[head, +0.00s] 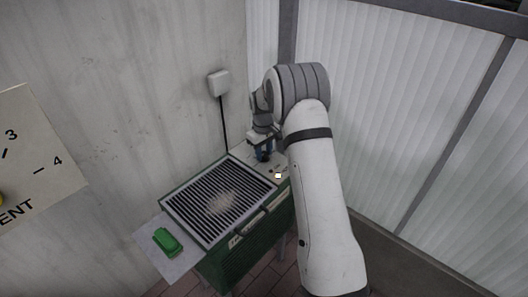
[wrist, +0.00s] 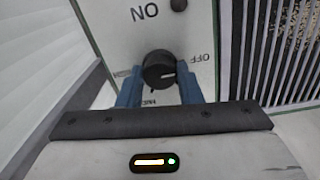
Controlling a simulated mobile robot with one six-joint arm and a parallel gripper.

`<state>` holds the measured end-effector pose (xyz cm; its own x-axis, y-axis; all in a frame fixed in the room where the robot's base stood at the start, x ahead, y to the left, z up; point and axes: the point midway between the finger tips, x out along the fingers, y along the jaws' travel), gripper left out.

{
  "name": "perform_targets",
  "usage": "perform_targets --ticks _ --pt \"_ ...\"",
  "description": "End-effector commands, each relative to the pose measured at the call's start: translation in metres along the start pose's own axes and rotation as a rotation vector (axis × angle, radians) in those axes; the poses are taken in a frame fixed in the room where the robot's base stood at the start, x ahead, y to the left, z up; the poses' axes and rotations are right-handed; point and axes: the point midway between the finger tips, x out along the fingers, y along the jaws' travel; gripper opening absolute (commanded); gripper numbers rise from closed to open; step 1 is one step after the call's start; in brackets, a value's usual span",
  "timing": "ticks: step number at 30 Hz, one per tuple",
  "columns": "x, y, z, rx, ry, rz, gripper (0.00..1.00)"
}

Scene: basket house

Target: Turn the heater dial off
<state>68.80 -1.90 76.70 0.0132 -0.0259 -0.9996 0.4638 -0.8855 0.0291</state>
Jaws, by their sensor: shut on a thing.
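The heater dial (wrist: 158,69) is a round black knob with a white mark, on a pale panel in the wrist view. The mark points right, just below the OFF label (wrist: 200,58). The ON label (wrist: 145,12) reads upside down above the dial, and a label below it is partly covered. My gripper (wrist: 160,92) has its blue fingers on either side of the dial, shut on it. In the head view my gripper (head: 263,153) reaches down to the panel at the back of the green heater (head: 237,262), and the dial is hidden there.
A dark slatted grill (head: 190,207) covers the heater's top. A green object (head: 167,240) lies on the pale side shelf (head: 172,265). A white box (head: 218,83) with a black cable is on the wall. White corrugated panels (head: 395,100) stand at right. A numbered board (head: 35,150) is at left.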

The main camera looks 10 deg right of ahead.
Motion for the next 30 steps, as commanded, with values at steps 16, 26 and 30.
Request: perform_targets --ticks 16,26,30 --pt "-0.001 0.0 -0.001 -0.004 0.002 0.001 0.45" --pt "-0.001 0.0 0.0 -0.004 0.001 0.001 0.54" --pt "-0.011 0.0 -0.001 -0.003 0.002 0.002 0.54"
